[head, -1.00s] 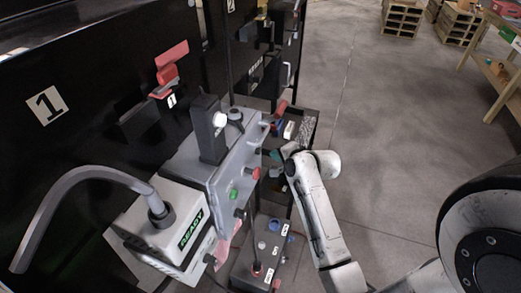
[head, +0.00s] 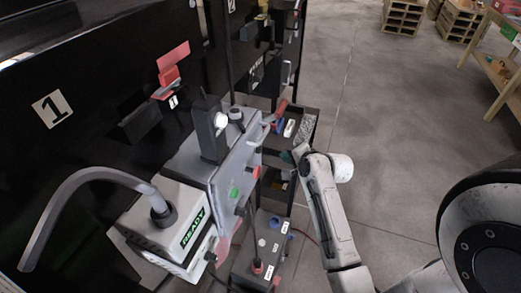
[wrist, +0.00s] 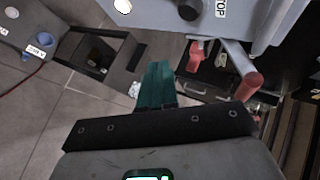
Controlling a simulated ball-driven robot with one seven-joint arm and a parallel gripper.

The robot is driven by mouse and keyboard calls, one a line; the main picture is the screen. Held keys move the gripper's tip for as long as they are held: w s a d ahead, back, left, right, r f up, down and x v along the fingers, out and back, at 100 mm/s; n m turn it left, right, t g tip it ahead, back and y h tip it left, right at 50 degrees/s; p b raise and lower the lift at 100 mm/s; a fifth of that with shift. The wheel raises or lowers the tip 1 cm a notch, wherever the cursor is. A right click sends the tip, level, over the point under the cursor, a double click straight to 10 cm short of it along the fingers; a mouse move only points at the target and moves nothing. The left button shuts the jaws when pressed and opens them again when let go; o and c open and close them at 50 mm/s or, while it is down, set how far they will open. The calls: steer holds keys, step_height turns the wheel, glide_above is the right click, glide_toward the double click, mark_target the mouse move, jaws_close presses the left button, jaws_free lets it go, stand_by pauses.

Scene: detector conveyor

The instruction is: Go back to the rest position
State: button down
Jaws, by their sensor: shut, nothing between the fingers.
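My gripper (wrist: 156,84) shows in the wrist view as teal fingers held together, with nothing between them. The gripper's tip looks clear of the box. A red handle (wrist: 243,75) is to the right of the fingers in the wrist view.
The control box carries a green button (head: 234,193). A white unit with a READY display (head: 193,231) stands at lower left. A low box with buttons (head: 257,262) is below. A tray (head: 308,127) holds small items. Open floor (head: 390,130) lies to the right.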

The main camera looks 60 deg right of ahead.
stand_by(0.3)
steer(key=w+a+f+n+g+y, duration=0.1)
steer(key=a+f+n+y, duration=0.1)
steer(key=a+n, duration=0.5)
steer(key=a+f+n+g+y, duration=0.2)
steer(key=a+n+y, duration=0.1)
steer(key=a, duration=0.7)
steer(key=s+a+n+g, duration=0.6)
steer(key=s+a+n, duration=0.4)
steer(key=a+n, duration=0.2)
steer(key=shift+s+a+f+y, duration=0.25)
steer(key=shift+s+a+y, duration=0.1)
steer(key=shift+a, duration=0.9)
